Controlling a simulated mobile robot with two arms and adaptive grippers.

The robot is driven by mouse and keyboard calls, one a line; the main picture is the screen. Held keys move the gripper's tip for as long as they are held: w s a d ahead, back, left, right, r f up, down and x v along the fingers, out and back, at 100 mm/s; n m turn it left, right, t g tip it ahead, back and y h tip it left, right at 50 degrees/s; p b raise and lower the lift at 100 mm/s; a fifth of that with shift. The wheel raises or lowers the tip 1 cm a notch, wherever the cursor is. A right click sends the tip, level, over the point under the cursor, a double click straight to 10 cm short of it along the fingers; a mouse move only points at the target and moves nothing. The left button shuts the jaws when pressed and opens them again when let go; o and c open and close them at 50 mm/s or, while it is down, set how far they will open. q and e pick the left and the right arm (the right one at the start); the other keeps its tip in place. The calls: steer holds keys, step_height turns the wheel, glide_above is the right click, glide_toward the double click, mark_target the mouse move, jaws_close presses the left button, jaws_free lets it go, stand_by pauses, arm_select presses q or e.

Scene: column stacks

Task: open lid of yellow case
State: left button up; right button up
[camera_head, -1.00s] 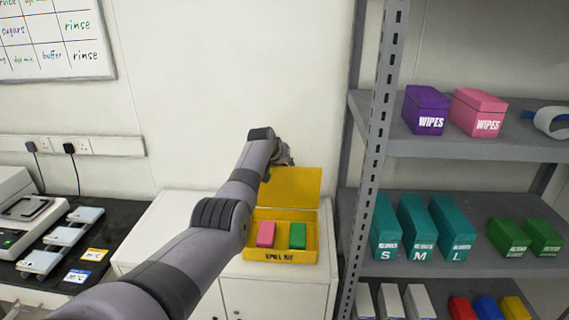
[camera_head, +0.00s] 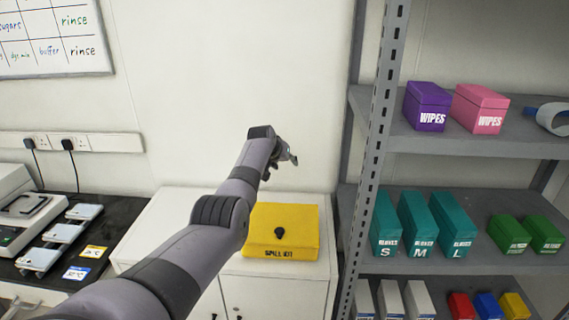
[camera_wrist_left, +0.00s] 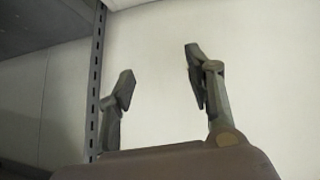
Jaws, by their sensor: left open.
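The yellow case (camera_head: 300,228), labelled as a spill kit, sits on a white cabinet. Its lid (camera_head: 303,216) is down and shut, with a black knob (camera_head: 280,232) on top, so its contents are hidden. My left gripper (camera_head: 291,156) is above and behind the case, near the wall and apart from the lid. The left wrist view shows its two fingers (camera_wrist_left: 160,75) spread with nothing between them. My left forearm covers part of the case's left side. My right gripper is not in view.
The white cabinet (camera_head: 275,288) bears the case. A grey shelf rack (camera_head: 460,140) with several coloured boxes stands close on the right. A dark bench (camera_head: 95,245) with instruments is on the left.

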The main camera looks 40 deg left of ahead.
arm_select(q)
steer(key=v, duration=1.2)
stand_by(0.6)
